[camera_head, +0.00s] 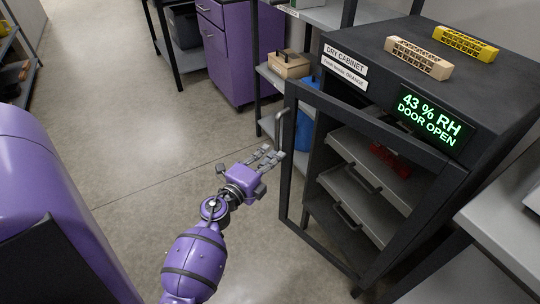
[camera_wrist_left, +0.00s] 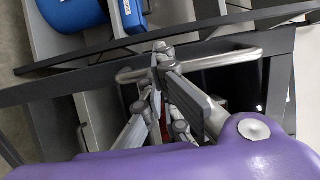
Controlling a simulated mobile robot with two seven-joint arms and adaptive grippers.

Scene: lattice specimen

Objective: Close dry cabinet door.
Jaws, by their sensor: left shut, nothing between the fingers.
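The dry cabinet (camera_head: 488,82) is black, with its label and a green display reading "43 % RH DOOR OPEN". Its dark-framed door (camera_head: 330,106) stands open, swung out toward the left. A silver bar handle (camera_head: 280,128) is on the door's left edge; the handle also shows in the left wrist view (camera_wrist_left: 225,59). My left gripper (camera_head: 270,156) is shut and empty, just left of the door edge by the lower end of the handle. In the left wrist view its fingertips (camera_wrist_left: 163,52) overlap the handle; I cannot tell whether they touch it. My right gripper is not in view.
Inside the cabinet are drawers (camera_head: 365,172) and a red item (camera_head: 390,160). A beige block (camera_head: 418,57) and a yellow block (camera_head: 465,43) lie on top. Behind the door, a shelf holds a tan box (camera_head: 289,65). A purple cabinet (camera_head: 235,55) stands behind. Floor left of the door is clear.

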